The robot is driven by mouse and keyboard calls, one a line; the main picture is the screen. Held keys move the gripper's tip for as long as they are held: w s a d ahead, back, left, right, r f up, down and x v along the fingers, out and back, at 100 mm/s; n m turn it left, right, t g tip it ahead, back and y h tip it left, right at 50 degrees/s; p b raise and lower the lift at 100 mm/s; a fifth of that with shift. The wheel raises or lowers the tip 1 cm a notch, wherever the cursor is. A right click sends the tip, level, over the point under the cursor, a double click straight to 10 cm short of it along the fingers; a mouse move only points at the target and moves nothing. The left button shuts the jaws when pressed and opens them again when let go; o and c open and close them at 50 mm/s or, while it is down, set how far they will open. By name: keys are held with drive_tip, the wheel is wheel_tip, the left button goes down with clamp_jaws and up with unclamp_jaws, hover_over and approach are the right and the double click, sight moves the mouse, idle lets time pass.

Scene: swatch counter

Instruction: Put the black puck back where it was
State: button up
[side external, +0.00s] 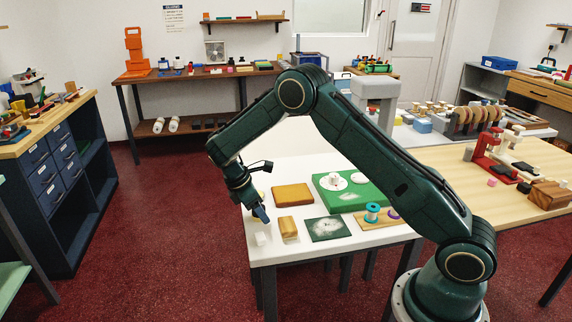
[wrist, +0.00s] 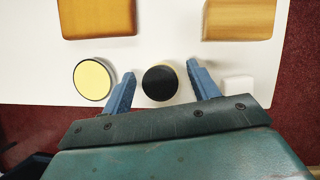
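The black puck (wrist: 160,84) is on the white tabletop in the wrist view, with a thin tan arc along its far edge. My gripper (wrist: 161,74) is open; its blue fingers stand on either side of the puck with a visible gap at each side. In the side external view my gripper (side external: 262,214) is low over the left end of the white table (side external: 325,258), and I cannot make out the puck there. A pale yellow disc with a dark rim (wrist: 93,80) lies left of the left finger.
A white cube (wrist: 238,88) is close to the right finger. An orange-brown block (wrist: 97,16) and a wooden block (wrist: 239,18) lie beyond the puck. A green swatch (side external: 327,229), a green board (side external: 348,198) and a spool rack (side external: 380,219) are farther right.

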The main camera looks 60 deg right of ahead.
drive_tip(key=shift+r, duration=0.1)
drive_tip(key=v, duration=1.2)
idle(0.4)
drive_tip(key=shift+r, duration=0.1)
idle(0.4)
drive_tip(key=s+d+r+m+t+y, duration=0.1)
drive_tip(key=s+r+m+t, duration=0.4)
drive_tip(key=s+r, duration=1.05)
drive_tip(key=s+a+m+t+y, duration=0.1)
drive_tip(key=s+a+m, duration=0.1)
drive_tip(key=s, duration=0.7)
drive_tip(key=s+a+m+t+y, duration=0.2)
drive_tip(key=s+a+m, duration=0.1)
drive_tip(key=s, duration=0.6)
drive_tip(key=shift+a+f+m, duration=0.2)
drive_tip(key=shift+f+m, duration=0.3)
drive_tip(key=shift+m, duration=0.1)
